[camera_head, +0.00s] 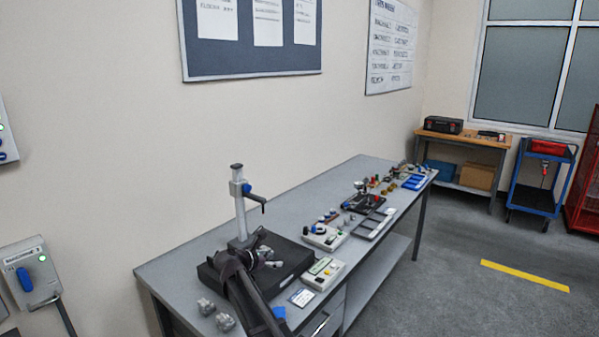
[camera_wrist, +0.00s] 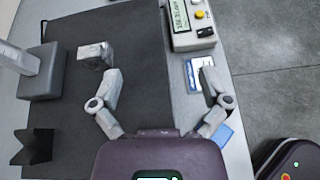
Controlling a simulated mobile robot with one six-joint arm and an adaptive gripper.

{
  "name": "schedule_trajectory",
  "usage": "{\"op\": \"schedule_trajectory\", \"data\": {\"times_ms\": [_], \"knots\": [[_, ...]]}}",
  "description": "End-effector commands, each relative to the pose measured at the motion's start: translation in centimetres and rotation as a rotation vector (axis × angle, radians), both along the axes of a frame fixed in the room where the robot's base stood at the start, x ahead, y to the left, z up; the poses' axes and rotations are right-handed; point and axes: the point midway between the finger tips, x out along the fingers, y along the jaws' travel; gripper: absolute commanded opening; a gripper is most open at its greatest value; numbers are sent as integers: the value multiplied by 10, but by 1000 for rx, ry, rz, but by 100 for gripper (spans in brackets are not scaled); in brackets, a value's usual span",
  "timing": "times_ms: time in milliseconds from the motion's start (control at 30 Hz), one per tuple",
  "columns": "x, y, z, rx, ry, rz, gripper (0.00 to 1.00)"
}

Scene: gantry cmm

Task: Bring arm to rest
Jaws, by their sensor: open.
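My gripper (camera_head: 268,258) is over the black plate (camera_head: 292,258) of the post stand on the grey bench. In the wrist view my gripper (camera_wrist: 156,72) is open, its two grey fingers spread wide with nothing held between them. The left finger is over the black plate (camera_wrist: 145,35) and the right finger is over the bench by the plate's right edge. My dark arm comes up from the bottom of the head view and hides part of the plate and bench.
The stand's grey post (camera_head: 240,210) rises behind my gripper. A display box (camera_head: 323,273) stands right of the plate, with a blue-edged card (camera_head: 301,297) before it. Two grey metal pieces (camera_head: 215,313) lie at front left. Several gauges and trays fill the bench's far end.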

Motion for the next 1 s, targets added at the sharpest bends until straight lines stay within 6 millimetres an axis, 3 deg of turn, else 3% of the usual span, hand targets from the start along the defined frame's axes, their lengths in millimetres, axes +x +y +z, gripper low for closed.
{"op": "schedule_trajectory", "data": {"times_ms": [267, 467, 700, 1000], "knots": [[-20, -46, -16, 169, -25, -138, 97], [-47, -92, -33, 357, -59, -310, 97], [-105, -165, -64, 689, -134, -676, 97], [-189, -228, -93, 1041, -249, -1211, 97]]}}
